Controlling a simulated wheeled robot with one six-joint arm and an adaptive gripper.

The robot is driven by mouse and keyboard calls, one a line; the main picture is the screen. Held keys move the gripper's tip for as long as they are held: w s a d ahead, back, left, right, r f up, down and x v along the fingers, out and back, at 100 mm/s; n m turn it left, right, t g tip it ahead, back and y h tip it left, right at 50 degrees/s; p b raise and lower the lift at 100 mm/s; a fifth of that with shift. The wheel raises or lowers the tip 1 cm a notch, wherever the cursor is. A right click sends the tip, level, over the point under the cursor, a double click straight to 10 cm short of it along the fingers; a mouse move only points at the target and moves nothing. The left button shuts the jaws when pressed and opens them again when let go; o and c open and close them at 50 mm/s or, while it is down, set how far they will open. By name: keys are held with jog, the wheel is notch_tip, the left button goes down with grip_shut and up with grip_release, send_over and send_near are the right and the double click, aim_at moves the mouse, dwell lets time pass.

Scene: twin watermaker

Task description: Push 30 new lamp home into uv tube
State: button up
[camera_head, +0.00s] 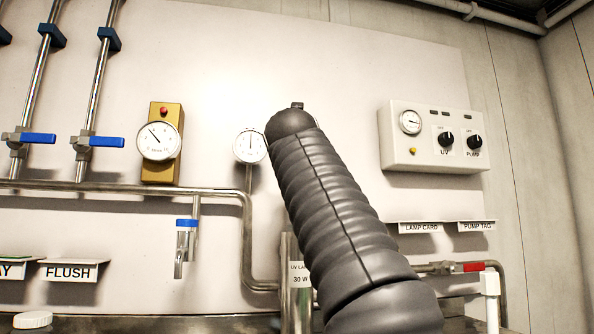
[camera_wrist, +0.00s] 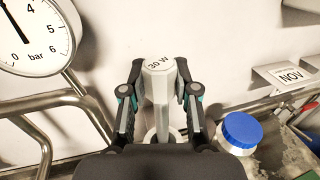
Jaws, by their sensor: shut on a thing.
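The new lamp (camera_wrist: 158,88) shows in the wrist view with a grey end cap marked "30 W" facing me. My gripper (camera_wrist: 160,80) has its two dark fingers on either side of the lamp and is shut on it. A pale ring, perhaps the mouth of the uv tube, shows around the lamp's lower part. I cannot tell how deep the lamp sits. In the head view the uv tube (camera_head: 296,300), a steel cylinder labelled "UV LA… 30 W", stands upright, partly hidden by my arm. My gripper and the lamp are hidden there.
A blue-capped white jar (camera_wrist: 241,132) stands close to the right of my gripper. Steel pipes (camera_wrist: 42,105) and a bar gauge (camera_wrist: 35,35) are on the left. The control box (camera_head: 432,138) and card holders (camera_head: 420,227) are on the wall.

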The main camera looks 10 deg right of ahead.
jog(key=shift+f+b, duration=2.95)
jog(key=shift+f, duration=0.65)
jog(key=shift+f+b, duration=0.35)
jog(key=shift+f, duration=0.85)
jog(key=o, duration=1.1)
jog(key=shift+c, duration=0.2)
jog(key=v, duration=1.2)
jog(key=shift+r, duration=0.1)
